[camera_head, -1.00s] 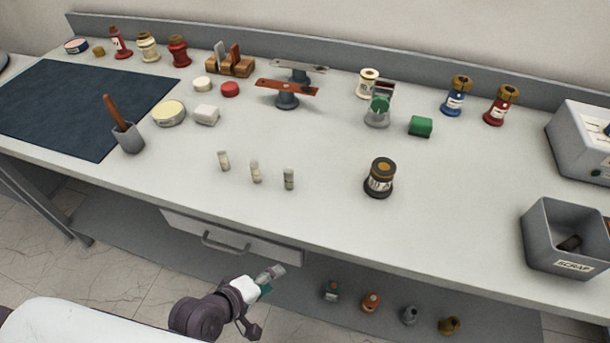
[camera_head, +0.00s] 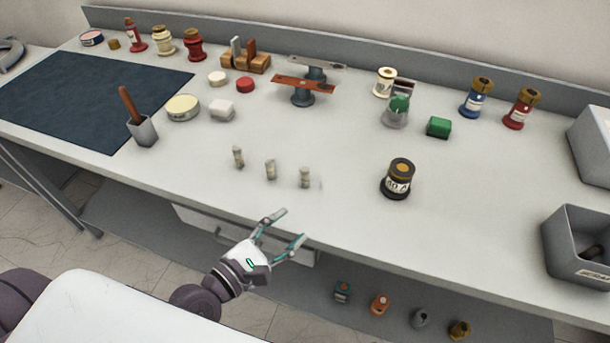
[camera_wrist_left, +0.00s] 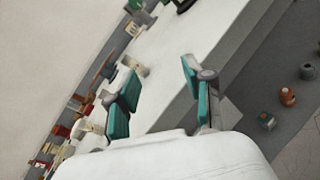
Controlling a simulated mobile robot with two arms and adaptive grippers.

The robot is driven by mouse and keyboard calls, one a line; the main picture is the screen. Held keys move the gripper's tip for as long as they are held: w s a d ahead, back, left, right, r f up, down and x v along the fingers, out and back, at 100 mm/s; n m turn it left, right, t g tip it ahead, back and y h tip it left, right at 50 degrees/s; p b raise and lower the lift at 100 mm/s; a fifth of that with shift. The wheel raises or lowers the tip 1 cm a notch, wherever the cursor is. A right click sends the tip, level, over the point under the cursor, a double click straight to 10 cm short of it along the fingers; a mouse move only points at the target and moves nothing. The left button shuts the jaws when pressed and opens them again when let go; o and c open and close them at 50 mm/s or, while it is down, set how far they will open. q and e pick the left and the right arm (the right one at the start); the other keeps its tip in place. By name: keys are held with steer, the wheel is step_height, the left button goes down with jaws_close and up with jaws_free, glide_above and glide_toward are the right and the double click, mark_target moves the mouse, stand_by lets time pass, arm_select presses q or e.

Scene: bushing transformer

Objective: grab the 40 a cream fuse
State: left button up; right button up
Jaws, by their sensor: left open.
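Three small cream fuses stand in a row near the front of the bench in the head view: a left one (camera_head: 238,156), a middle one (camera_head: 270,169) and a right one (camera_head: 304,178). Their ratings are too small to read, so I cannot tell which is the 40 A one. My left gripper (camera_head: 290,227) is open and empty at the bench's front edge, below and apart from the middle and right fuses. In the left wrist view its spread fingers (camera_wrist_left: 160,76) have nothing between them. My right gripper is not in view.
A dark, labelled cylinder (camera_head: 397,180) stands to the right of the fuses. A grey cup with a brown-handled tool (camera_head: 143,131) stands left. A grey scrap bin (camera_head: 575,262) is at far right. The bench (camera_head: 340,220) around the fuses is clear. A drawer (camera_head: 195,220) sits below the edge.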

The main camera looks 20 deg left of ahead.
mark_target(302, 173)
arm_select(q)
steer(key=w+a+r+n+t+y, duration=0.2)
steer(key=a+n+y, duration=0.15)
steer(key=n, duration=0.45)
steer(key=shift+h, duration=0.35)
steer(key=p+x, duration=0.4)
steer(key=x, duration=0.8)
steer(key=shift+w, duration=0.1)
steer(key=shift+w+d+f, duration=0.1)
steer(key=shift+w, duration=0.2)
steer(key=shift+s, duration=0.1)
steer(key=shift+c, duration=0.5)
jaws_close()
